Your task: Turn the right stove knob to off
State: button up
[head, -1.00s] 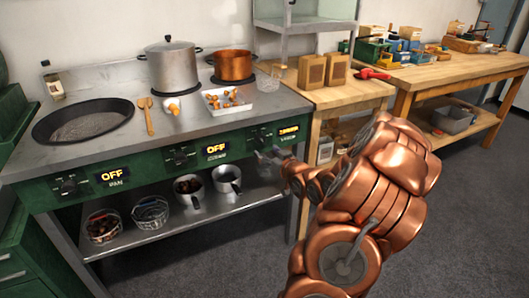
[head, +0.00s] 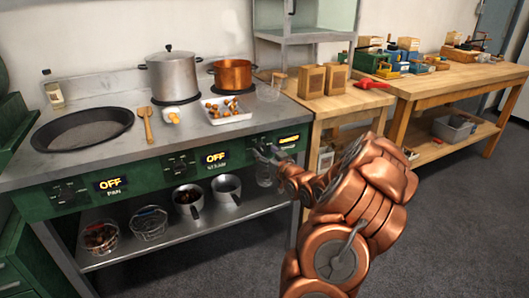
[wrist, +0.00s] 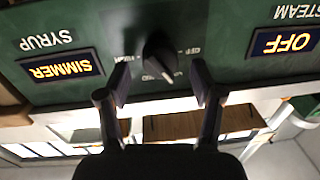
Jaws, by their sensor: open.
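The right stove knob (wrist: 158,58) is dark and sits on the green front panel (wrist: 225,50), beside the SYRUP label. Its display (wrist: 61,69) reads SIMMER, and the wrist view is upside down. In the head view the right display (head: 289,139) is lit but too small to read, and my gripper partly hides the knob. My gripper (head: 266,155) is at the panel. In the wrist view my gripper (wrist: 160,77) is open, with one finger on each side of the knob's pointer end; I cannot tell whether they touch it.
The STEAM display (head: 216,157) and PAN display (head: 110,185) read OFF. A copper pot (head: 231,74), a steel pot (head: 170,77) and a tray (head: 228,117) stand on the stove top. A wooden table (head: 325,107) adjoins on the right.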

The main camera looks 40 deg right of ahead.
jog(key=shift+w, duration=0.45)
jog(key=shift+c, duration=0.3)
jog(key=c, duration=1.1)
